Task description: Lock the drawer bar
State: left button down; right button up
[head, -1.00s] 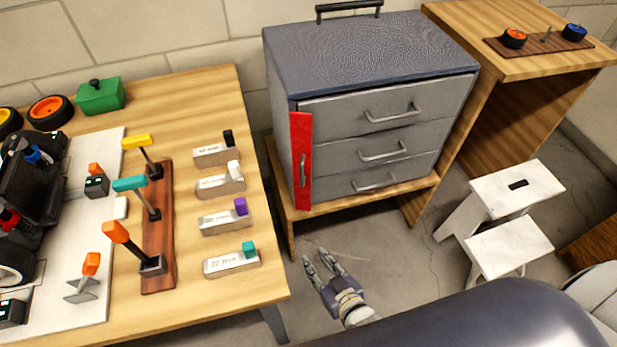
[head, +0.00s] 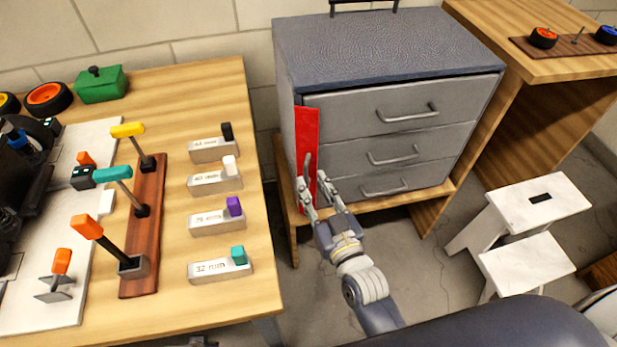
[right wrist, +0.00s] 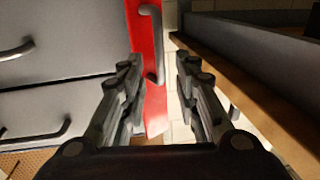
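The red drawer bar (head: 306,128) stands upright along the left edge of the grey drawer cabinet's front (head: 380,150). It carries a slim grey handle, seen in the right wrist view (right wrist: 156,45). My right gripper (head: 319,188) is open and empty in front of the bar's lower part. In the right wrist view the red bar (right wrist: 137,40) and handle show between the open fingers (right wrist: 158,66); I see no grip on the handle. Whether a finger touches it I cannot tell. A small grey piece at the head view's bottom edge may be my left gripper (head: 200,342).
The cabinet sits on a low wooden stand (head: 432,207). A wooden workbench (head: 110,333) with levers and labelled blocks stands left. A white step stool (head: 530,255) and a taller wooden table (head: 470,20) stand right. Open floor lies in front of the cabinet.

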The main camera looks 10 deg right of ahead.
aim_at(307, 175)
jog(key=shift+w+a, duration=0.15)
jog(key=shift+w, duration=0.75)
jog(key=shift+w+a, duration=0.15)
jog(key=shift+w, duration=0.7)
